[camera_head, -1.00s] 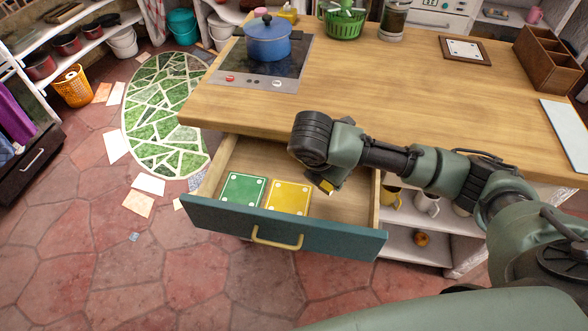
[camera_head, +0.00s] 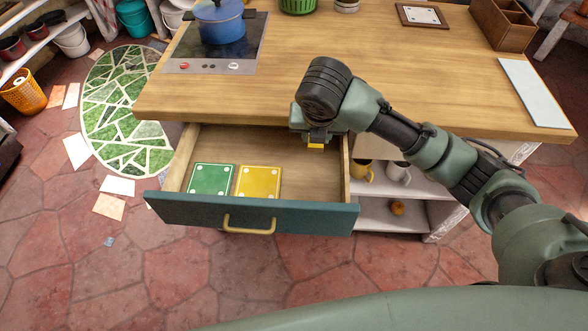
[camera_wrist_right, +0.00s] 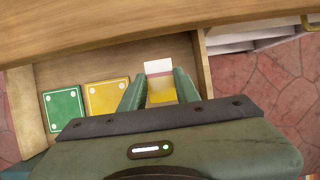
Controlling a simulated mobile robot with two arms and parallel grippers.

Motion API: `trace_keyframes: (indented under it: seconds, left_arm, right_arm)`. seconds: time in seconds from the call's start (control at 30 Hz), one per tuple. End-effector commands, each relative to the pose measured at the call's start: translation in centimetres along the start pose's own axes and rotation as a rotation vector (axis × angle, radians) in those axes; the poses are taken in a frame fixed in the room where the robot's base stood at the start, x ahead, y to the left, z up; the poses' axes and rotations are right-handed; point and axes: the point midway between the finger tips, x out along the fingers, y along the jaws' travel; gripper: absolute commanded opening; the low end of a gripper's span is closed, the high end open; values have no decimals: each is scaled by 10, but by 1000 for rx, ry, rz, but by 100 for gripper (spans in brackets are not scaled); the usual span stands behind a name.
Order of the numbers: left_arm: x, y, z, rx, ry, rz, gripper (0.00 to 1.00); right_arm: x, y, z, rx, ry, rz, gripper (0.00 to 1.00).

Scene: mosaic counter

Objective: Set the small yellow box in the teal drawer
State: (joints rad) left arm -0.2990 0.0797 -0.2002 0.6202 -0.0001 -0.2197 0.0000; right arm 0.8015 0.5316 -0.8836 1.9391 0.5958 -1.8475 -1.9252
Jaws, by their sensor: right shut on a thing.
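The teal drawer (camera_head: 290,218) is pulled out below the wooden counter. It also shows in the wrist view, with its bare wooden floor (camera_wrist_right: 65,72). My right gripper (camera_head: 316,141) is over the right part of the drawer, close to the counter's front edge. It is shut on the small yellow box (camera_wrist_right: 160,92), which has a pale end and shows between the two fingers in the wrist view. In the head view only a bit of the box (camera_head: 316,146) shows under the gripper. My left gripper is out of view.
A green pad (camera_head: 210,179) and a yellow pad (camera_head: 258,182) with white dots lie side by side in the drawer's left and middle. The counter edge (camera_head: 230,117) overhangs the drawer's back. A shelf with mugs (camera_head: 397,172) is to the right.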

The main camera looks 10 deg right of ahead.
Motion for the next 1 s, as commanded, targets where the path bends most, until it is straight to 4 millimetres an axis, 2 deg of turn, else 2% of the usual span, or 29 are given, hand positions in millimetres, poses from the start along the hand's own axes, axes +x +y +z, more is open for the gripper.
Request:
trace_keyframes:
  seconds: [0.17, 0.4, 0.63, 0.73, 1.0]
  left_arm:
    - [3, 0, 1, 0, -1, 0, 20]
    - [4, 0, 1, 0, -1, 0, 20]
    - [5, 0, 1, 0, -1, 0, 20]
    - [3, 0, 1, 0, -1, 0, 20]
    - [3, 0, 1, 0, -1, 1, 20]
  right_arm:
    - [24, 7, -12, -17, 3, -1, 0]
    - [82, 5, -37, -16, 4, -3, 0]
    - [129, 5, -57, -14, 2, -1, 0]
    - [132, 6, -32, -11, -4, 0, 0]
    - [144, 6, -8, -13, -2, 0, 0]
